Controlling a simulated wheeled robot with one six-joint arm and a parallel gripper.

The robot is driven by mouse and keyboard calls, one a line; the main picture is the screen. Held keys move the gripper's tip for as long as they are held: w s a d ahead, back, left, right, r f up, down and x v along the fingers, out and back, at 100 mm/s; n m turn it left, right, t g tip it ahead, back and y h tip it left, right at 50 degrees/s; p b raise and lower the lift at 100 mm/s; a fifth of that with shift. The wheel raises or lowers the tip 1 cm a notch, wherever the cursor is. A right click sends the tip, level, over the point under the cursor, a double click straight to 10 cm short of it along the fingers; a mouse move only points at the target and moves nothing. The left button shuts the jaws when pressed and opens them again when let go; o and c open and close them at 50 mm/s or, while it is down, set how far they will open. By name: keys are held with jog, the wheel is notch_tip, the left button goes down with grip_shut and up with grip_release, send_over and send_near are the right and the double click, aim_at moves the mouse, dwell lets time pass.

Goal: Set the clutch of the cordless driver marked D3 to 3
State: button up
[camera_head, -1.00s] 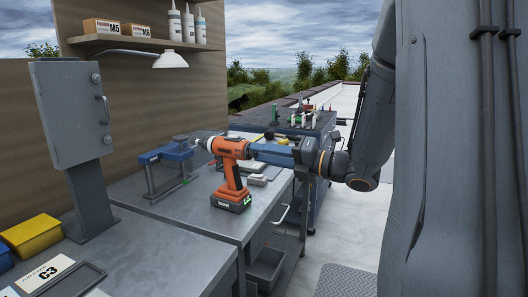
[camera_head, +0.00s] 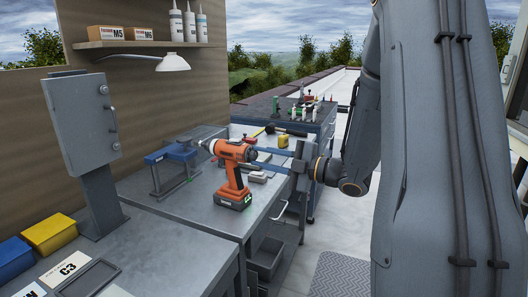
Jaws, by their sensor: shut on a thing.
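An orange and black cordless driver (camera_head: 231,152) stands upright on its battery base on the grey workbench (camera_head: 190,205), near its right edge. Its nose points left and a small green light shows on the battery. The D3 mark and the clutch numbers are too small to read. My gripper (camera_head: 255,158) reaches in from the right, with its two long fingers shut on the dark right-hand end of the driver. The exact contact is too small to make out.
A blue-topped stand (camera_head: 170,153) is close left of the driver. A grey cabinet on a post (camera_head: 82,120), a lamp (camera_head: 172,62), a yellow bin (camera_head: 50,232) and a C3 card (camera_head: 70,267) are further left. Tools lie on the cabinet behind (camera_head: 300,118).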

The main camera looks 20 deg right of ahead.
jog(key=shift+m+p, duration=0.75)
jog(key=shift+m, duration=0.45)
jog(key=o, duration=1.1)
jog(key=shift+c, duration=0.2)
jog(key=b+v, duration=0.1)
jog(key=v, duration=0.6)
jog(key=shift+s+d, duration=0.25)
